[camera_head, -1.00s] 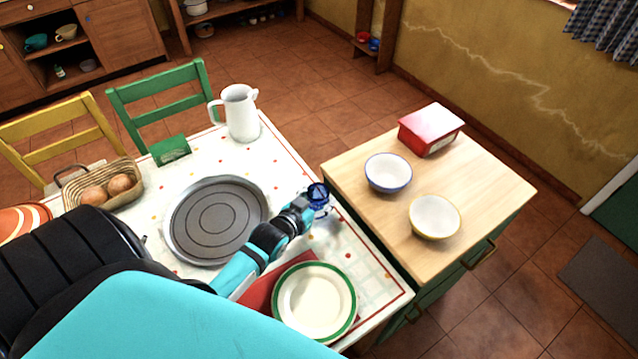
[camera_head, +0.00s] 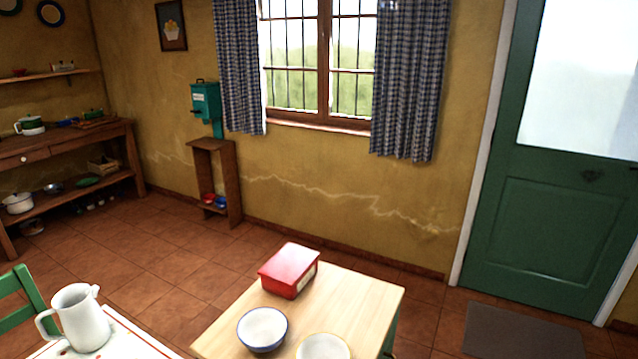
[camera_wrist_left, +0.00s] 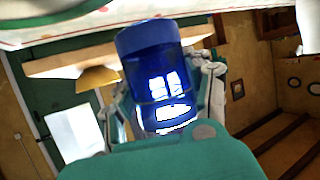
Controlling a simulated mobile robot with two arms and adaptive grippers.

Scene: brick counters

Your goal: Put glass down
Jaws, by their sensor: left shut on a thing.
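A blue glass (camera_wrist_left: 155,75) fills the middle of the left wrist view. My left gripper (camera_wrist_left: 165,90) is shut on it, with a finger on each side. The wrist view appears upside down, with the white tablecloth (camera_wrist_left: 60,22) along its top edge. In the head view neither the glass nor a gripper shows. My right gripper is in neither view.
A wooden-topped counter (camera_head: 360,310) holds a red box (camera_head: 289,269), a blue-rimmed bowl (camera_head: 262,329) and a yellowish bowl (camera_head: 323,347). Its right part is bare. A white jug (camera_head: 80,318) stands on the table (camera_head: 135,345) at left. A green chair (camera_head: 25,300) stands behind it.

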